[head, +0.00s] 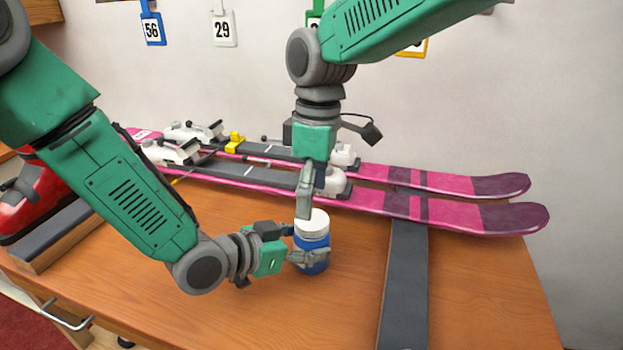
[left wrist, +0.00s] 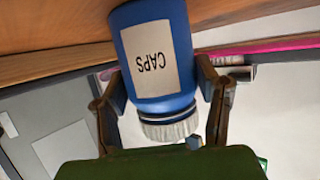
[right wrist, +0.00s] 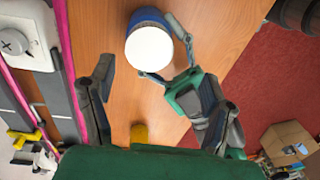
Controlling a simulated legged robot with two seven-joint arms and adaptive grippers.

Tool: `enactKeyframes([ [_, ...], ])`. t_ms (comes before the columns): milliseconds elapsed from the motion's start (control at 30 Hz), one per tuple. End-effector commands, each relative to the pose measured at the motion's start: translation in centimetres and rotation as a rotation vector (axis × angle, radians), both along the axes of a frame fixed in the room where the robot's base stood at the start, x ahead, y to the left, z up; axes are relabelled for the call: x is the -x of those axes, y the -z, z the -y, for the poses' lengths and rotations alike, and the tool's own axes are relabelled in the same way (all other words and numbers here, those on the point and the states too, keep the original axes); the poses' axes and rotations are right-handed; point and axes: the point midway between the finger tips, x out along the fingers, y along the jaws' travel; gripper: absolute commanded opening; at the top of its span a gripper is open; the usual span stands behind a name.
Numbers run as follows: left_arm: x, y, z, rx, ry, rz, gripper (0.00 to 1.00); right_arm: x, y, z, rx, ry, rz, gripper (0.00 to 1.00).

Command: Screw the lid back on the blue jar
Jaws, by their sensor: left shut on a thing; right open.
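The blue jar (head: 312,262) stands upright on the bench with a white lid (head: 312,222) on top. My left gripper (head: 309,257) is shut around the jar's body from the left. In the left wrist view the jar (left wrist: 129,45) appears inverted with a "CAPS" label, and the ribbed lid (left wrist: 170,128) sits at its mouth; how tightly it is seated I cannot tell. My right gripper (head: 308,205) points down just above the lid, open. In the right wrist view the lid's round top (right wrist: 149,49) lies beyond the open fingers, not between them.
Pink skis (head: 465,212) with bindings lie along the back of the bench (head: 480,300). A dark grey strip (head: 405,280) runs to the right of the jar. A red boot (head: 30,205) is at far left. The right front is clear.

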Motion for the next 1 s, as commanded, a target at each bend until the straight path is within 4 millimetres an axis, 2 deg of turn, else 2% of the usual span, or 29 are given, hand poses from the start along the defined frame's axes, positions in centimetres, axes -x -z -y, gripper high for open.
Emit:
enactKeyframes([
  [200,0.1,0.3,-0.1,-0.005,0.000,-0.005,0.00,-0.3,-0.9,0.0,-0.007,-0.551,0.059,0.72],
  [433,0.1,0.3,-0.1,-0.005,0.000,-0.005,0.00,-0.7,-1.7,-0.1,0.001,-0.976,0.095,0.72],
  [633,0.1,0.3,-0.1,-0.005,0.000,-0.005,0.00,-0.8,-1.9,0.0,0.006,-1.126,0.104,0.72],
  [1000,0.1,0.3,-0.1,-0.005,0.000,-0.005,0.00,-0.8,-1.8,0.0,0.007,-1.137,0.104,0.72],
])
